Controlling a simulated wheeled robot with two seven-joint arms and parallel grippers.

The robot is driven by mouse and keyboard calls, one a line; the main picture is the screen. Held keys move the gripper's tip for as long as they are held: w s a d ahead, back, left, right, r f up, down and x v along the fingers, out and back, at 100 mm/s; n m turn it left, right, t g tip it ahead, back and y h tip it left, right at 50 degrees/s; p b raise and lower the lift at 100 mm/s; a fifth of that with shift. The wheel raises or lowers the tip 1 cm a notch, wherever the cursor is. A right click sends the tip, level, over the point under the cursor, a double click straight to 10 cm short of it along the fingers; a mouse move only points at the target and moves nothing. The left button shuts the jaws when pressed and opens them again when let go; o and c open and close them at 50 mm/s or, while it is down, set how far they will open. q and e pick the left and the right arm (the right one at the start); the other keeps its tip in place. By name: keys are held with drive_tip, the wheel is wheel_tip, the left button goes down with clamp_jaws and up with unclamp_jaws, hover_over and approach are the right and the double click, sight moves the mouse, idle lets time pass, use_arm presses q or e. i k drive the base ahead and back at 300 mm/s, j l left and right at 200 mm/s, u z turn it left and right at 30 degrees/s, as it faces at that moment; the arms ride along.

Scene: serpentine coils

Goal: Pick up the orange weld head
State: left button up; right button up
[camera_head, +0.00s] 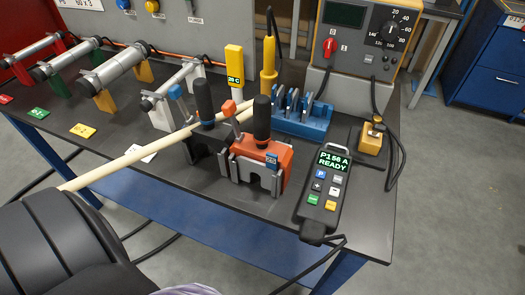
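The orange weld head (273,158) stands upright on the dark workbench, right of centre. It has a black upright handle (262,118), grey jaws at its front and a small lever with an orange knob. A similar dark grey weld head (207,146) with a black handle and a blue-tipped lever stands close at its left. Neither of my grippers shows in this view, and nothing is seen holding the orange head.
A pale rod (125,160) runs diagonally to the dark head. A handheld controller (322,190) reading "P156 A READY" lies to the right. A blue rack (301,118) stands behind. Tubes on coloured stands (110,68) fill the left. The bench's front edge is bare.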

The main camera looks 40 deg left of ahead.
sight(255, 147)
drive_tip(key=u, duration=1.35)
